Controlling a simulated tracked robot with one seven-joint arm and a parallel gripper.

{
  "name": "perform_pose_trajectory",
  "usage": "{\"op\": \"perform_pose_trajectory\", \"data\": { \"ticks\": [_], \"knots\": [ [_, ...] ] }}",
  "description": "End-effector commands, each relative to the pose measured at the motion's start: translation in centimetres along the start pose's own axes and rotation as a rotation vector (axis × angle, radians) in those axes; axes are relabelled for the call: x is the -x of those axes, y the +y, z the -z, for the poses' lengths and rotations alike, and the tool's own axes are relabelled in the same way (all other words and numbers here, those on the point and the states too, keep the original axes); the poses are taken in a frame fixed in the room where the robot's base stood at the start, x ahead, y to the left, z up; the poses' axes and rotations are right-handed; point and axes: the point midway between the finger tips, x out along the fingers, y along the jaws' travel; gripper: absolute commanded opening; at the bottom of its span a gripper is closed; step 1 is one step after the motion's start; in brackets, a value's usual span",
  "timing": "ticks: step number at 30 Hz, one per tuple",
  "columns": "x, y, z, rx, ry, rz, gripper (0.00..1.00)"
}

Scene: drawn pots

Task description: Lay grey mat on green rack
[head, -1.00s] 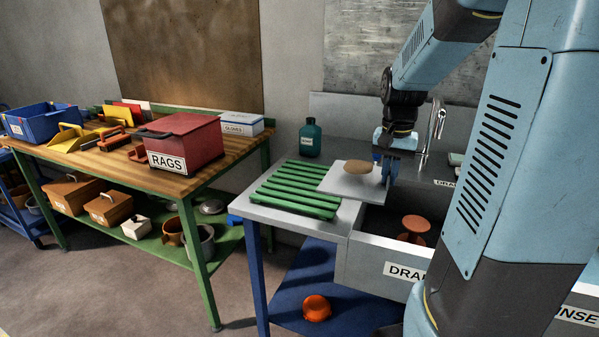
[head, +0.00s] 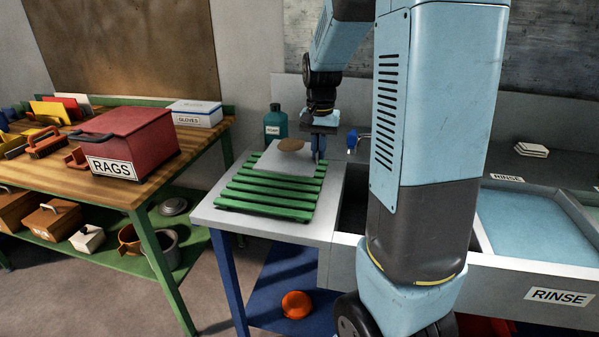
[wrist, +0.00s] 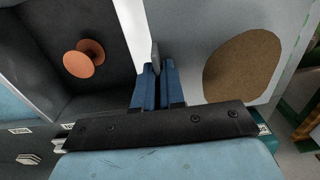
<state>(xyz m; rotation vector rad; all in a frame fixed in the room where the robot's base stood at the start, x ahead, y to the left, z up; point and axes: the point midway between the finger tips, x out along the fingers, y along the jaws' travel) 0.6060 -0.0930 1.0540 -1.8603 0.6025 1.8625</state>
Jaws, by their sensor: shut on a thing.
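The grey mat (head: 283,164) is a thin pale sheet with a brown oval (head: 291,145) on its top. It lies over the back part of the green rack (head: 262,208), whose front slats show bare; I cannot tell whether mat and rack touch. My gripper (head: 318,157) is at the mat's right edge, pointing down. In the wrist view my gripper (wrist: 154,85) is shut on the edge of the mat (wrist: 196,35). The brown oval (wrist: 242,66) lies to the right of the fingers there. The mat hides the rack's back slats.
The rack stands on a grey counter (head: 208,212). A dark basin is right of it, with an orange spool-shaped thing (wrist: 84,58) inside. A teal bottle (head: 275,122) stands behind the rack. A rinse basin (head: 530,230) is further right. The red rags box (head: 140,140) stands on the left bench.

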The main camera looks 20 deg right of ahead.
Motion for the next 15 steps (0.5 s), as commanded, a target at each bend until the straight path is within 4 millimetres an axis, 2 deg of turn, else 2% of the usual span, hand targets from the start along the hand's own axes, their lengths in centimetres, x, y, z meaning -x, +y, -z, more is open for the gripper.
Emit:
{"op": "perform_pose_trajectory", "data": {
  "ticks": [1,9,15],
  "knots": [
    [-0.5,-1.0,0.5,0.003,-0.001,-0.002,0.0],
    [-4.6,-4.0,1.8,0.002,-0.001,-0.002,0.0],
    [-5.7,-4.9,2.4,0.001,0.001,0.0,0.0]
  ]
}}
